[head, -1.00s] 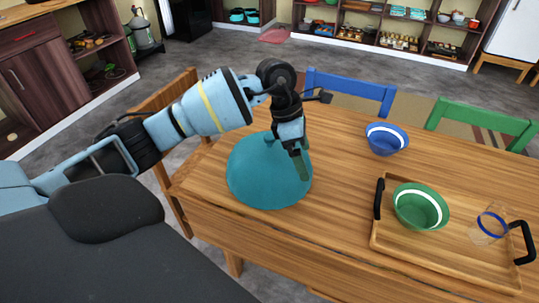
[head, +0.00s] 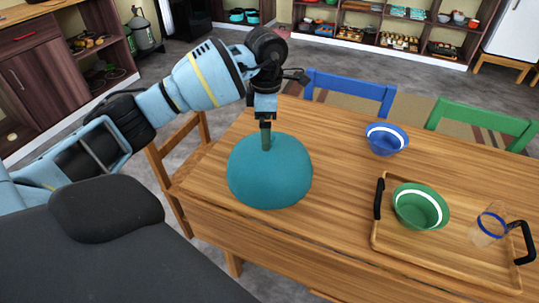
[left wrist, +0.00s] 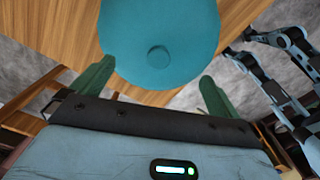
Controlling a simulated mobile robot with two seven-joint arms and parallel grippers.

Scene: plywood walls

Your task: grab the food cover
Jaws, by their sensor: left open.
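The food cover (head: 268,178) is a teal dome standing on the wooden table near its left end. It also shows in the left wrist view (left wrist: 160,35), with a small round knob on its top. My left gripper (head: 267,143) points down over the top of the cover in the head view. In the left wrist view its green fingers (left wrist: 155,88) are spread wide, with the cover and knob ahead of and between them. Nothing is held. I cannot tell whether a finger touches the dome. My right gripper is not seen in the head view.
A wooden tray (head: 440,258) with black handles holds a green bowl (head: 420,207) and a clear cup (head: 489,226) on the right. A blue bowl (head: 387,139) stands behind it. Blue (head: 350,90) and green (head: 485,119) chairs line the far side. Table between cover and tray is clear.

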